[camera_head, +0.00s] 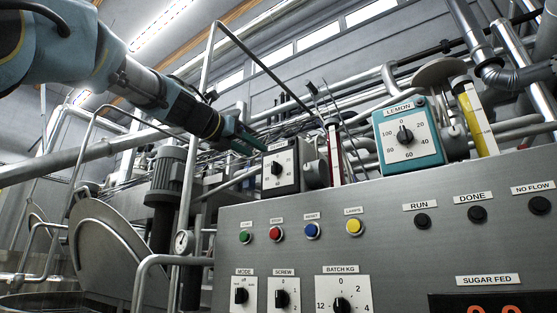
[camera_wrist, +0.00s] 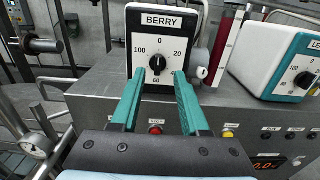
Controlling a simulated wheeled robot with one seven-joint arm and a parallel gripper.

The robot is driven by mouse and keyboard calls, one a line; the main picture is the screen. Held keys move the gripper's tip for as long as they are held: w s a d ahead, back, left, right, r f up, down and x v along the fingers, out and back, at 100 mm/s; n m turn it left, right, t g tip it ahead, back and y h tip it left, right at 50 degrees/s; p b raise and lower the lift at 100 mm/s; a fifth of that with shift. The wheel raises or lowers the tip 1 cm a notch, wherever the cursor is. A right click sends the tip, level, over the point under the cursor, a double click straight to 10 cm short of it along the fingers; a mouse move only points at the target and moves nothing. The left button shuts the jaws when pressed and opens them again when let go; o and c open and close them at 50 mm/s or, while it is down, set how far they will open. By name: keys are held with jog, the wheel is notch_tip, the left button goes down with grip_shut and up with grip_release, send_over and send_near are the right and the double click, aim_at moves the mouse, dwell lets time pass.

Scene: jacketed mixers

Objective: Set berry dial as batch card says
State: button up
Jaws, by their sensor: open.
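The berry dial box (camera_wrist: 141,24) has a white face with a BERRY label and a scale; 0, 20, 60 and 100 are readable. Its black knob (camera_wrist: 157,62) is at the face's centre; I cannot tell exactly where it points. In the head view the berry box (camera_head: 290,159) stands on the left part of the steel cabinet's top. My gripper (camera_wrist: 160,73) has teal fingers, open and empty, one on each side below the knob, apart from it as far as I can tell. In the head view my gripper (camera_head: 252,141) is just left of the box. I see no batch card.
The teal LEMON dial box (camera_head: 409,134) stands to the right, also showing in the wrist view (camera_wrist: 285,67). Red (camera_head: 334,153) and yellow (camera_head: 477,119) sight tubes rise nearby. Several buttons and the BATCH KG dial (camera_head: 341,302) are on the cabinet front (camera_head: 400,225).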

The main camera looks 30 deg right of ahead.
aim_at(275, 168)
jog(key=p+x, duration=0.2)
jog(key=x, duration=0.7)
jog(key=shift+a+f, duration=0.1)
jog(key=shift+c, duration=0.2)
grip_shut()
